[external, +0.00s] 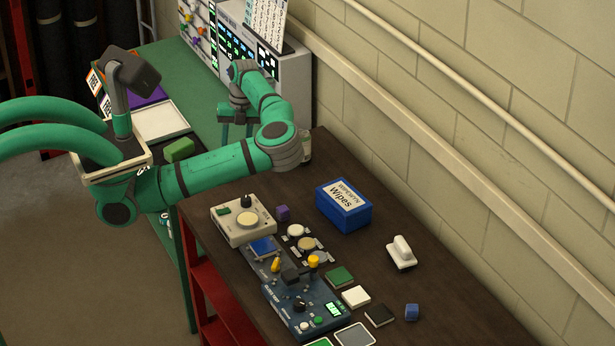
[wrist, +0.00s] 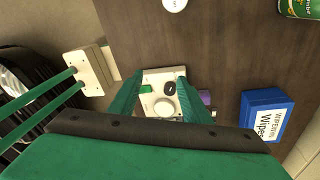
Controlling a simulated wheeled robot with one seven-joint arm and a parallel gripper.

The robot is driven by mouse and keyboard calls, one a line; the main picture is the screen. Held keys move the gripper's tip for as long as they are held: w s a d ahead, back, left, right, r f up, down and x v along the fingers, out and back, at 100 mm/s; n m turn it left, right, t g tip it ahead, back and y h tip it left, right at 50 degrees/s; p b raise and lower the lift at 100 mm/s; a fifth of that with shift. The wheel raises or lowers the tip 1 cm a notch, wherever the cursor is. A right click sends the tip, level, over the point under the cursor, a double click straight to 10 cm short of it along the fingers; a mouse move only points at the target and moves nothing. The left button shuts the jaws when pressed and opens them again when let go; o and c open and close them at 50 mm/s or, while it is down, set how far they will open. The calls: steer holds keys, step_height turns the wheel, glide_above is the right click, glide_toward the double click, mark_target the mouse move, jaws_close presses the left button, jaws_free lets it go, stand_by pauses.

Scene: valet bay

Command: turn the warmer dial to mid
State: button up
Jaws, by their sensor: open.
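A cream box (external: 232,232) with a black dial (external: 246,201), a round pale plate (external: 247,219) and a green button stands at the near left edge of the dark table; it looks like the warmer. In the wrist view the box (wrist: 151,75) shows between my fingers, with its black dial (wrist: 170,88) right of the green button (wrist: 146,89). The dial's setting is too small to read. My gripper (external: 237,128) is open and empty, pointing down. It is apart from the dial, above and behind the box in the external view.
A blue wipes box (external: 343,208) and a purple cube (external: 283,213) stand right of the cream box. A dark blue unit (external: 284,309) with a knob and green display is nearer the camera. Several small tiles lie beside it. A white-handled block (external: 401,253) sits near the wall.

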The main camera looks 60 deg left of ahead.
mark_target(246, 198)
steer(key=d+f+h, duration=0.1)
steer(key=d+f, duration=0.1)
steer(key=f, duration=0.1)
steer(key=d+f+h, duration=0.1)
steer(key=d+f, duration=0.2)
steer(key=f, duration=0.1)
steer(key=s+d+f+h, duration=0.1)
steer(key=d+f, duration=0.2)
steer(key=shift+s+d+f+m+t, duration=0.1)
steer(key=shift+f+m+t, duration=0.2)
steer(key=c, duration=1)
